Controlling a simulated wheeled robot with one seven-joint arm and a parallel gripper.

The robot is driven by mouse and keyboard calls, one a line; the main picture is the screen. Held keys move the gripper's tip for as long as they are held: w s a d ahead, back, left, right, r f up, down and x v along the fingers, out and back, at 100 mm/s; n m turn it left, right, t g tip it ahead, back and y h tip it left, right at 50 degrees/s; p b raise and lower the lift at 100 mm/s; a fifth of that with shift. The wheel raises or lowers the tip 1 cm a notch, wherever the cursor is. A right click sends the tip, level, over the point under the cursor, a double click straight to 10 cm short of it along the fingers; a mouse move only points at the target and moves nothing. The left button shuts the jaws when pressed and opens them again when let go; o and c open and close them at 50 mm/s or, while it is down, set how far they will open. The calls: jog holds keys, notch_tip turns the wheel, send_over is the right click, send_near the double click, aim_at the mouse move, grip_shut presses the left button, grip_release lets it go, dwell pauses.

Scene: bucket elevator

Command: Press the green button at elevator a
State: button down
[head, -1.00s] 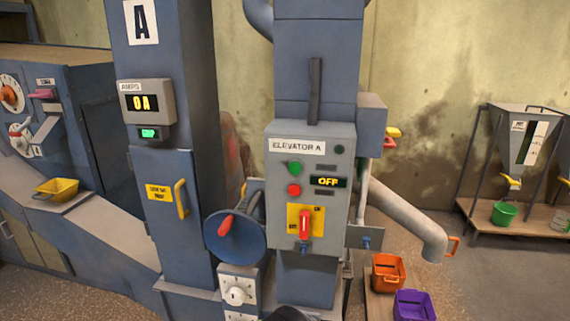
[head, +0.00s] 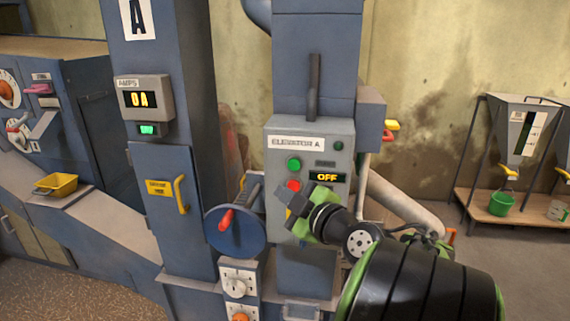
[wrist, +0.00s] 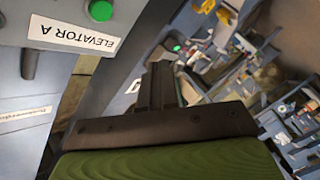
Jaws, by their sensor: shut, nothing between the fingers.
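The grey elevator A panel (head: 285,217) bears a round green button (head: 293,165) below its "ELEVATOR A" label (head: 297,144). The green button also shows at the top of the wrist view (wrist: 100,10). The red button (head: 293,185) is just below it, partly covered by my gripper. The display (head: 327,178) reads OFF. My gripper (head: 289,197) is shut and empty, its tips overlapping the panel below the green button in the head view. In the wrist view its fingers (wrist: 161,84) are together, apart from the green button. My gripper hides the lever switch.
A blue handwheel (head: 235,238) with a red handle stands left of the panel. A blue column (head: 165,80) carries an amps display (head: 140,99) reading 0A. A sloped chute pipe (head: 400,200) is at right.

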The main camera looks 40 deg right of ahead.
aim_at(294, 165)
jog(key=shift+s+d+r, duration=0.15)
jog(key=shift+d, duration=0.05)
jog(key=shift+w+d+p, duration=0.6)
jog(key=shift+w+d, duration=0.3)
jog(key=shift+d, duration=0.25)
jog(key=shift+w+d+p, duration=0.65)
jog(key=shift+w+d, duration=0.3)
jog(key=shift+d, duration=0.25)
jog(key=shift+w+d+p, duration=0.6)
jog(key=shift+w+d, duration=0.3)
jog(key=shift+d, duration=0.25)
jog(key=shift+w+d+b, duration=0.25)
jog(key=shift+d+b, duration=0.05)
jog(key=shift+b, duration=0.05)
